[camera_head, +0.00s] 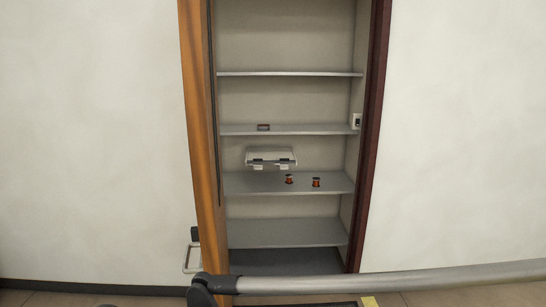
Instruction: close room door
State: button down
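The wooden door (200,150) stands open at the left side of a tall doorway, seen nearly edge-on. Its dark and metal handle (191,258) sticks out low on its left side. The dark red door frame (373,130) borders the opening on the right. The doorway is open onto a shallow closet with shelves. A grey arm link of mine crosses the bottom of the view, in front of the door's lower end and the closet floor. My gripper is not in view.
Several grey shelves (290,236) fill the closet. Two small red-and-dark spools, one of them here (316,182), stand on a shelf below a white wall-mounted box (271,158). White walls (460,140) flank the doorway. Some bare floor (480,296) shows at the lower right.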

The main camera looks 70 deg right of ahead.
aim_at(196, 18)
jog(key=i+j+z, duration=0.15)
jog(key=z, duration=0.35)
jog(key=i+j+z, duration=0.15)
jog(key=z, duration=0.3)
jog(key=j+z, duration=0.3)
jog(key=z, duration=0.2)
jog(key=j+z, duration=0.3)
jog(key=z, duration=0.15)
jog(key=j+z, duration=0.35)
jog(key=z, duration=0.15)
jog(key=i+l, duration=0.2)
jog(key=i, duration=0.15)
